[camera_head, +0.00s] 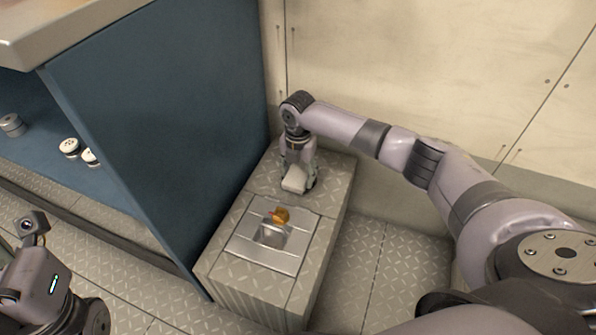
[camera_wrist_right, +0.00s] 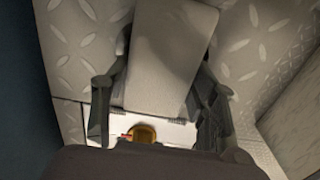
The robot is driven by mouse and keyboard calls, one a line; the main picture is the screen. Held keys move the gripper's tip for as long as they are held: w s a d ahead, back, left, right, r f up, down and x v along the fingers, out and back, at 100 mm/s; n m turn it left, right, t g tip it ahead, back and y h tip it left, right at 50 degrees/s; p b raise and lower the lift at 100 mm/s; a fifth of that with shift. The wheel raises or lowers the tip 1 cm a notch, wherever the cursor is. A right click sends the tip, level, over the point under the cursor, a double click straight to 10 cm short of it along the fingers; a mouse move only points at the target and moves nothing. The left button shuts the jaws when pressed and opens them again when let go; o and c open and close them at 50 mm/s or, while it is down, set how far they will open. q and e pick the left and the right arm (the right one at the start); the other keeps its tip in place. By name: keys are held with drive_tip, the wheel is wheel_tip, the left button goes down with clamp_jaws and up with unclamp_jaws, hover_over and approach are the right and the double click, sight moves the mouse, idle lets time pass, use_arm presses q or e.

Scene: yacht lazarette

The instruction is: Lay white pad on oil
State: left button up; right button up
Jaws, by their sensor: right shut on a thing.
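The white pad (camera_head: 294,179) is in my right gripper (camera_head: 298,182), over the far end of the grey tread-plate box. In the right wrist view the pad (camera_wrist_right: 165,55) lies between the two fingers (camera_wrist_right: 158,105), which are shut on it. It is hard to tell how far it is above the box top. A greyish patch (camera_head: 271,235), perhaps the oil, shows in the panel on the box top, nearer than the gripper. Part of my left arm shows at the lower left, but I cannot make out its fingers.
A small amber-brown thing with a red part (camera_head: 281,215) sits beside the patch. A blue partition (camera_head: 160,120) stands close left of the box (camera_head: 335,185). A cream wall (camera_head: 430,60) is behind. Small round cans (camera_head: 69,148) stand on the shelf at left. Floor right of the box is clear.

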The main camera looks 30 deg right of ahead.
drive_tip(key=shift+f, duration=0.1)
drive_tip(key=o, duration=1)
